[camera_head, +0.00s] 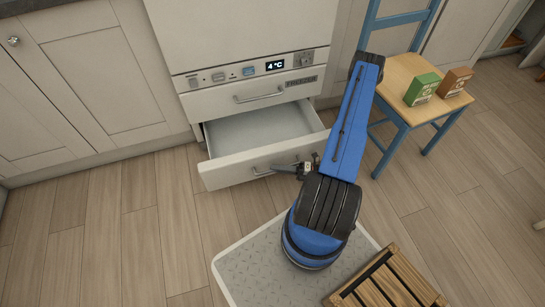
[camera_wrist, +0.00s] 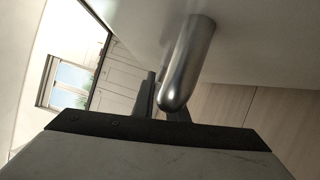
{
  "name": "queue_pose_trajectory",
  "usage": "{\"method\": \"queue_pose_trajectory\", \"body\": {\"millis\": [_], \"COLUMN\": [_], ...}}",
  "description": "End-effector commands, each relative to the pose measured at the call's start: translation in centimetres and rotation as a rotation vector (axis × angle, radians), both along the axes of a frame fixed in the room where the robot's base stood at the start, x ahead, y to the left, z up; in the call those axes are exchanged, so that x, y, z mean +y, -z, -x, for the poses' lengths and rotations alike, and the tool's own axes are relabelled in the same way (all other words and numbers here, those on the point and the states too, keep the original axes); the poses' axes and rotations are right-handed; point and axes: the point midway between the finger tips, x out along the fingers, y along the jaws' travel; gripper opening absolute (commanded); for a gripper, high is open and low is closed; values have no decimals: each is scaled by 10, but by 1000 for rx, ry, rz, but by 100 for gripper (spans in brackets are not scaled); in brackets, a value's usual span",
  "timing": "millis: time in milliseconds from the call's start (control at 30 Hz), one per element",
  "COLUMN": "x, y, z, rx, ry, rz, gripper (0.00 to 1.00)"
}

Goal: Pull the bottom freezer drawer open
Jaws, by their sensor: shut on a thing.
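The bottom freezer drawer (camera_head: 226,177) stands pulled out from the white fridge-freezer, and its empty pale interior shows from above. Its bar handle (camera_head: 262,173) is on the drawer front. My gripper (camera_head: 287,168) is at the right part of this handle and shut on it. In the wrist view the metal handle (camera_wrist: 190,60) comes down from the pale drawer front to my gripper's fingers (camera_wrist: 162,100). The handle hides part of the fingers there.
An upper drawer (camera_head: 262,93) above it is closed. A blue chair (camera_head: 400,82) with a green box (camera_head: 422,89) and a brown box (camera_head: 454,82) stands at right. A wooden crate (camera_head: 388,283) is at the lower right.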

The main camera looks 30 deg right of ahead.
Motion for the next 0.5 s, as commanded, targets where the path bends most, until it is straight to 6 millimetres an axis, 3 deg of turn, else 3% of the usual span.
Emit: {"method": "queue_pose_trajectory", "body": {"millis": [200, 500], "x": [7, 11], "y": [0, 1], "z": [29, 44], "rx": [1, 0], "ry": [3, 1], "rz": [0, 2], "gripper": [0, 0]}}
